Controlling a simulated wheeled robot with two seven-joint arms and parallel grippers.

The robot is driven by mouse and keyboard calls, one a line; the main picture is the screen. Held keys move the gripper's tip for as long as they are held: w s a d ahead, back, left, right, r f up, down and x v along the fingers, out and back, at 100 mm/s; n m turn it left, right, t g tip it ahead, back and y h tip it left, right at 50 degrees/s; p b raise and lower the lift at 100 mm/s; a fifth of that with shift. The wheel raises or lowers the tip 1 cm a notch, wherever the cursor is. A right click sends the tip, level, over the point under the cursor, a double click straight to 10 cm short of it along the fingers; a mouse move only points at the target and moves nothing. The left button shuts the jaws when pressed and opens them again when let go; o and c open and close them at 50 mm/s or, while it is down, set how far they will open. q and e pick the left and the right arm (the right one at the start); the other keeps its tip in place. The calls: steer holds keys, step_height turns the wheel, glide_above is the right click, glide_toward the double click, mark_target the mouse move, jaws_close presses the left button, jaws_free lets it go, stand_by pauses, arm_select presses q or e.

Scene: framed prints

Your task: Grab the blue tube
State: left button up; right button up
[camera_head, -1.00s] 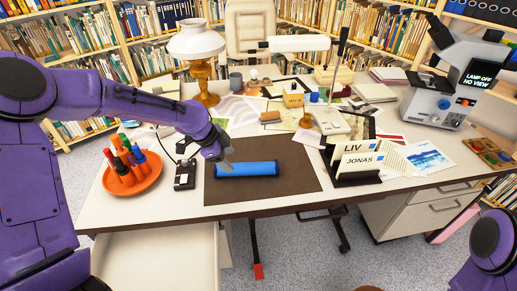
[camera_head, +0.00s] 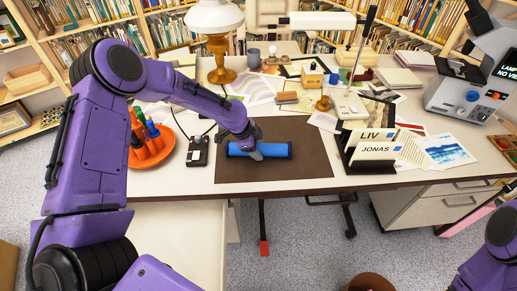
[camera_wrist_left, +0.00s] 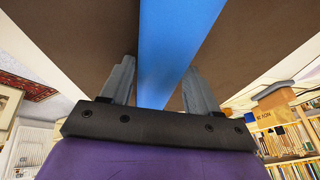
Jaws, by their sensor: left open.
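The blue tube (camera_head: 274,151) lies flat, left to right, on a dark brown mat (camera_head: 300,170) near the front edge of the desk. My left gripper (camera_head: 256,154) is over the tube from above, at about its middle. In the left wrist view the blue tube (camera_wrist_left: 170,45) runs between the two grey fingers of my left gripper (camera_wrist_left: 160,85). The fingers stand apart, one on each side, with a gap to the tube visible. My right arm shows only in part at the lower right of the head view; its gripper is out of view.
An orange dish (camera_head: 168,158) with several coloured tubes and a small black device (camera_head: 198,150) stand left of the mat. A black holder with LIV and JONAS cards (camera_head: 372,150) stands to the right. A lamp (camera_head: 217,45) and papers are behind.

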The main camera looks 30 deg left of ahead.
arm_select(q)
steer(key=c, duration=0.9)
